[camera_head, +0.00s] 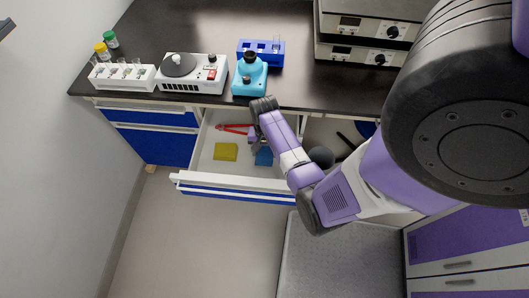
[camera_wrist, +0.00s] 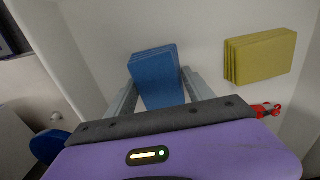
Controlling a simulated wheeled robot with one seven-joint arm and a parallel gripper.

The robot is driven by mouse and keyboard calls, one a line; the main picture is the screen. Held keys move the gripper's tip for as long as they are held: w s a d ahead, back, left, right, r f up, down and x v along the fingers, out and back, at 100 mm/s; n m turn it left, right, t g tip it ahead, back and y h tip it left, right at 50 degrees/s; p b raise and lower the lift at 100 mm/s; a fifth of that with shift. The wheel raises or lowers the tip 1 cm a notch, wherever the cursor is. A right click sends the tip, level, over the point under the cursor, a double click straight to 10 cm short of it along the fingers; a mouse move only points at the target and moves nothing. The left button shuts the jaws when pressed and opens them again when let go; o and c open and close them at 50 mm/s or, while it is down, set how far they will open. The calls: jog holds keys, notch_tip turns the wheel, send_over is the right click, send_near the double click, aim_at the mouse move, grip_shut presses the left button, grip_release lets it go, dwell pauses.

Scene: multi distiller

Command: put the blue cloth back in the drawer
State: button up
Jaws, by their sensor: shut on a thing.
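The blue cloth (camera_wrist: 155,75) is a folded stack between the two fingers of my gripper (camera_wrist: 160,88) in the wrist view. My gripper is shut on it. In the head view the blue cloth (camera_head: 264,156) shows partly behind my arm, within the outline of the open drawer. The drawer (camera_head: 240,182) is pulled out below the bench, white inside with a blue front. From these views I cannot tell whether the cloth touches the drawer floor.
A yellow cloth (camera_head: 225,152) and a red-handled tool (camera_head: 233,128) lie in the drawer. The black bench (camera_head: 200,35) above holds a hotplate (camera_head: 192,72), a tube rack (camera_head: 122,76), a turquoise device (camera_head: 249,76) and a blue rack (camera_head: 262,50).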

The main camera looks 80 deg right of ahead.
jog(key=shift+f, duration=0.4)
jog(key=shift+f, duration=0.1)
jog(key=o, duration=1.3)
